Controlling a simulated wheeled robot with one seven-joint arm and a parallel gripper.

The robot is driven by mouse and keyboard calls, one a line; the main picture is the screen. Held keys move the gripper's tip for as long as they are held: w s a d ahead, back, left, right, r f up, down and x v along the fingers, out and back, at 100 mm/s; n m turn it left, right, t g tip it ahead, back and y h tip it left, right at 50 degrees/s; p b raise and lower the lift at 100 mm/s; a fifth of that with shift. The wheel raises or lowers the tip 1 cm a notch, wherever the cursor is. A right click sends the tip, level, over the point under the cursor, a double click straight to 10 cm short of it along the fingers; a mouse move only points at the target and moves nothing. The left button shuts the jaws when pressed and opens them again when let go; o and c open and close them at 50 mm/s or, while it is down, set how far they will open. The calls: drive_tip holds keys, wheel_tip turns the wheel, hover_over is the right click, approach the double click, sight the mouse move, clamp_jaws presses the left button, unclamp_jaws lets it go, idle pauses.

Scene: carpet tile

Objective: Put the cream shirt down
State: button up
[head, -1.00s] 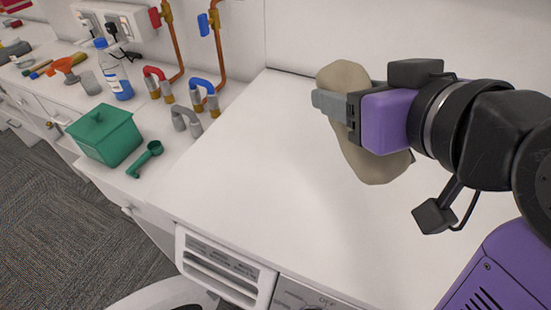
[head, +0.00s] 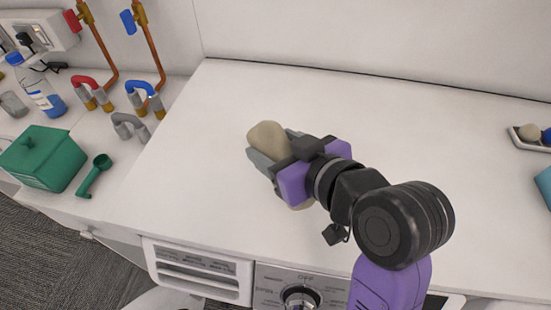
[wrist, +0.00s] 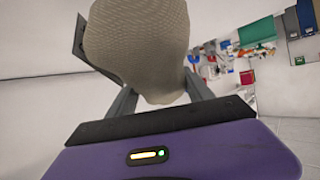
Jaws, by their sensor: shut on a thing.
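The cream shirt (head: 268,136) is a bunched, beige bundle over the white top of the washing machine (head: 170,190). My gripper (head: 264,158) is shut on it, with the grey fingers on either side of the cloth. In the wrist view the shirt (wrist: 140,45) fills the upper middle between the two fingers. Part of the shirt is hidden behind my gripper in the head view. I cannot tell whether its underside touches the white top.
A green box (head: 42,158), a green scoop (head: 94,174) and a blue bottle (head: 40,92) stand on the left counter by the pipes. A small tray (head: 520,138) is at the right edge. The white top around my gripper is clear.

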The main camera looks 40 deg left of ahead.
drive_tip(key=shift+f, duration=2.15)
drive_tip(key=o, duration=1.7)
drive_tip(key=shift+f, duration=0.15)
drive_tip(key=shift+d+r, duration=0.1)
drive_tip(key=shift+r, duration=0.1)
drive_tip(key=b+v, duration=0.1)
drive_tip(key=v, duration=1.1)
drive_tip(key=shift+f, duration=0.1)
